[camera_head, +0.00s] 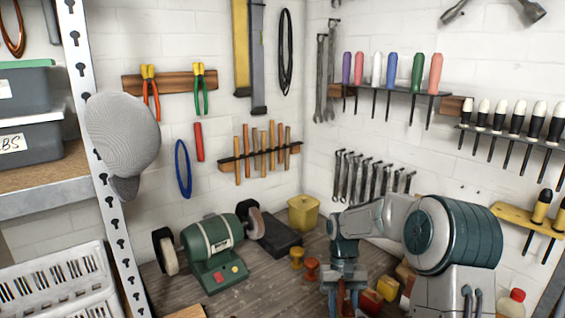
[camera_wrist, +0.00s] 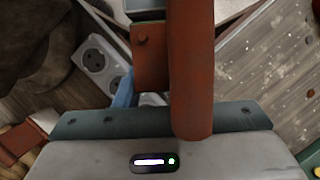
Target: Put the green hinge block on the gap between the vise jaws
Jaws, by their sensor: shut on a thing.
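My gripper (camera_head: 346,301) is low over the right part of the workbench in the head view, pointing down. In the wrist view its dark plate and grey housing fill the bottom edge. It is shut on a reddish-brown hinge-like piece (camera_wrist: 190,75), with a thick round barrel beside a block that has a bolt head. This piece looks reddish-brown, not green. A small blue part shows left of it. I cannot make out the vise jaws or their gap in either view; my arm and the held piece hide much of that area.
A green bench grinder (camera_head: 215,248) stands left on the bench. A yellow container (camera_head: 303,212) and orange knob-like pieces (camera_head: 297,257) stand behind my gripper. Red and yellow blocks (camera_head: 387,288) lie close to its right.

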